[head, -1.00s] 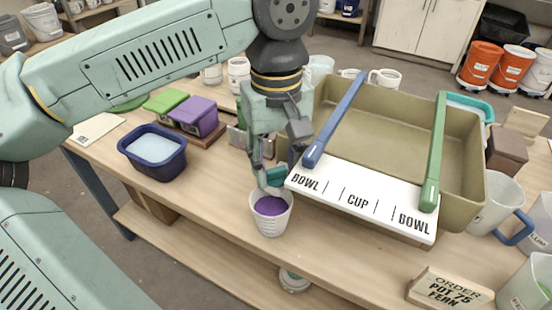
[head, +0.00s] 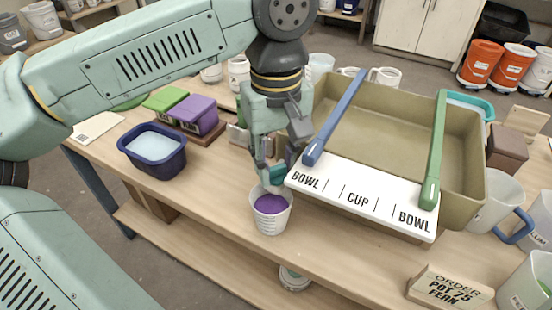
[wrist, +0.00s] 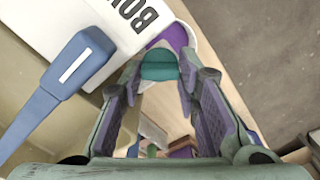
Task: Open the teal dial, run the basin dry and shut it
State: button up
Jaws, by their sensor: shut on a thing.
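The teal dial (head: 277,174) is low at the near left corner of the olive basin (head: 465,170). It also shows in the wrist view (wrist: 159,65). My gripper (head: 272,175) is shut on the dial, with one finger on each side (wrist: 158,78). A white cup (head: 270,222) with purple liquid stands on the table just below the dial. In the wrist view the purple liquid (wrist: 172,38) shows beyond the dial. The visible basin floor is plain olive; I cannot tell whether liquid is left in it. The spout is hidden.
A white panel (head: 330,199) marked BOWL, CUP, BOWL fronts the basin. A blue lever (head: 335,117) and a green lever (head: 435,150) cross its rim. A navy tub (head: 152,163) stands left, a mug (head: 497,203) right. The table front between cup and order sign (head: 450,288) is clear.

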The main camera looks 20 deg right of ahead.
aim_at(276, 167)
jog(key=shift+f+n+b, duration=0.15)
jog(key=shift+n+b, duration=0.4)
jog(key=shift+n, duration=0.45)
jog(key=n, duration=0.3)
jog(key=shift+b, duration=0.4)
jog(key=o, duration=0.9)
jog(key=shift+r, duration=0.25)
notch_tip(276, 167, up, 12)
jog(key=shift+f, duration=0.1)
